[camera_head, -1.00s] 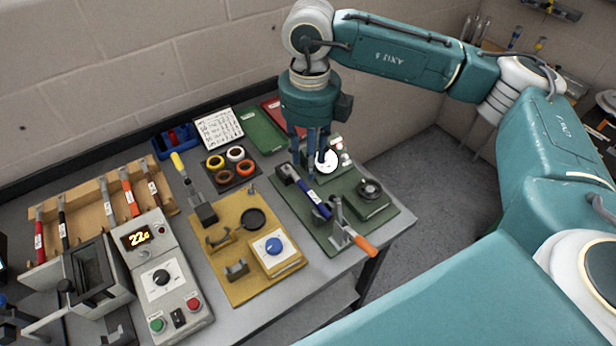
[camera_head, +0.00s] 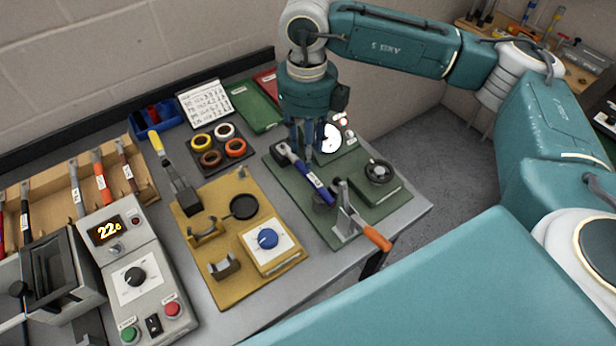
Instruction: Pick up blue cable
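The blue cable (camera_head: 317,188), a short blue rod with a white label, lies slantwise on the green board (camera_head: 315,229) at the right of the bench. Its upper left end is at a dark block and its lower right end is near the toggle clamp. My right gripper (camera_head: 302,152) points down over the board, with its fingers close to the upper part of the cable. Two fingers show with a gap between them. I cannot tell whether they touch the cable. My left gripper is not in view.
The toggle clamp (camera_head: 345,218) with an orange handle (camera_head: 377,238) stands just right of the cable. A round dial fixture (camera_head: 379,171) and a white gauge (camera_head: 331,138) are nearby. A yellow board (camera_head: 224,290), grey control box (camera_head: 116,272) and wooden cable rack (camera_head: 61,200) fill the left.

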